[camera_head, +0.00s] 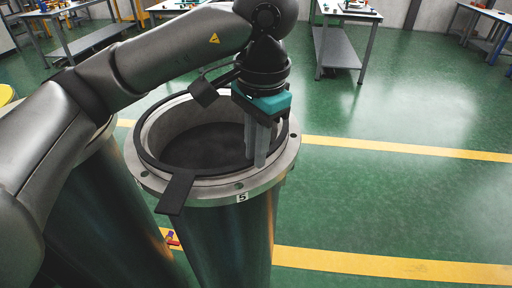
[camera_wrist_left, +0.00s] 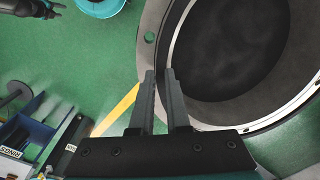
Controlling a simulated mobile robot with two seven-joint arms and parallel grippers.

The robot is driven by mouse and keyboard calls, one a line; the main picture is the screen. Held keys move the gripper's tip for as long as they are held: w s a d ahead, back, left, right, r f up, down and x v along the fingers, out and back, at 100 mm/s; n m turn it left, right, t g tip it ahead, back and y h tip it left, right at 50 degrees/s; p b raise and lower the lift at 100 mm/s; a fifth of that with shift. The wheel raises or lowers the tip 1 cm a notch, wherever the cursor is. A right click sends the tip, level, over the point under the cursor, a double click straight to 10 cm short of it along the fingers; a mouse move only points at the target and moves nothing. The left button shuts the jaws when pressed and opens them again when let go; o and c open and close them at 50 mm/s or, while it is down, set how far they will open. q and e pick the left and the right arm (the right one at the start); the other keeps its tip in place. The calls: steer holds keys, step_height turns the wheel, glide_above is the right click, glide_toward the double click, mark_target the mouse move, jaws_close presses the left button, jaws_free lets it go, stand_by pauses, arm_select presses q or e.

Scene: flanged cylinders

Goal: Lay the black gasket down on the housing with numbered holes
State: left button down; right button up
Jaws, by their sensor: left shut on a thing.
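The housing (camera_head: 232,230) is a tall dark cylinder with a pale flange around its open top. Small holes show in the flange, and a label "5" (camera_head: 242,197) is on its front. The black gasket (camera_head: 176,192) is a thin ring with a flat tab, over the flange; the tab sticks out at the front left. I cannot tell whether the ring touches the flange all round. My left gripper (camera_head: 261,163) points down at the right of the opening, shut on the gasket's rim. In the left wrist view, its fingers (camera_wrist_left: 162,75) are at the ring's edge beside a flange hole.
Another large cylinder (camera_head: 95,215) stands close at the left, partly behind my arm. Workbenches (camera_head: 345,40) stand at the back. The green floor at the right is clear. A rack labelled "RINGS" (camera_wrist_left: 12,152) shows in the left wrist view.

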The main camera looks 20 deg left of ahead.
arm_select(q)
steer(key=shift+f+b, duration=0.25)
steer(key=shift+b, duration=0.05)
steer(key=shift+b, duration=0.4)
stand_by(1.8)
steer(key=shift+f+b, duration=0.3)
steer(key=shift+b, duration=0.1)
stand_by(2.1)
steer(key=shift+f+b, duration=0.25)
steer(key=shift+b, duration=0.35)
steer(key=c, duration=0.8)
jaws_free()
steer(key=shift+r, duration=0.1)
steer(key=shift+s+d+r+p, duration=0.1)
steer(key=shift+d+r+p, duration=0.05)
steer(key=shift+r+p, duration=0.9)
steer(key=shift+s+d+r+p, duration=0.1)
steer(key=shift+r+p, duration=0.75)
steer(key=shift+r, duration=0.35)
steer(key=shift+s+d+r+p, duration=0.1)
steer(key=shift+d+r+p, duration=0.05)
steer(key=shift+r+p, duration=0.9)
